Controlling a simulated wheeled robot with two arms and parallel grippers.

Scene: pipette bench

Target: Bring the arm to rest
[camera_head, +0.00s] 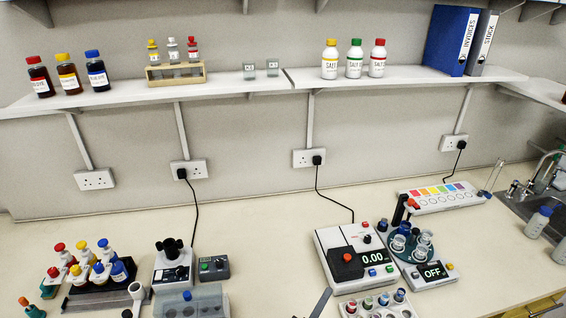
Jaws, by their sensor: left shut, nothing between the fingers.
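My left gripper (321,303) shows only as a narrow dark grey tip at the bottom edge, right of the picture's middle. Its fingers are together with nothing held between them. It appears in front of the bench, between the grey block (190,303) on its left and the tray of small vials (378,305) on its right. The rest of its arm is out of the picture. My right gripper is not in view.
The balance (351,259) reads 0.00. Right of it stand a round tube holder (413,247) and a box reading OFF (432,272). A rack of coloured-cap bottles (95,272) stands at left. The sink (535,208) is at right.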

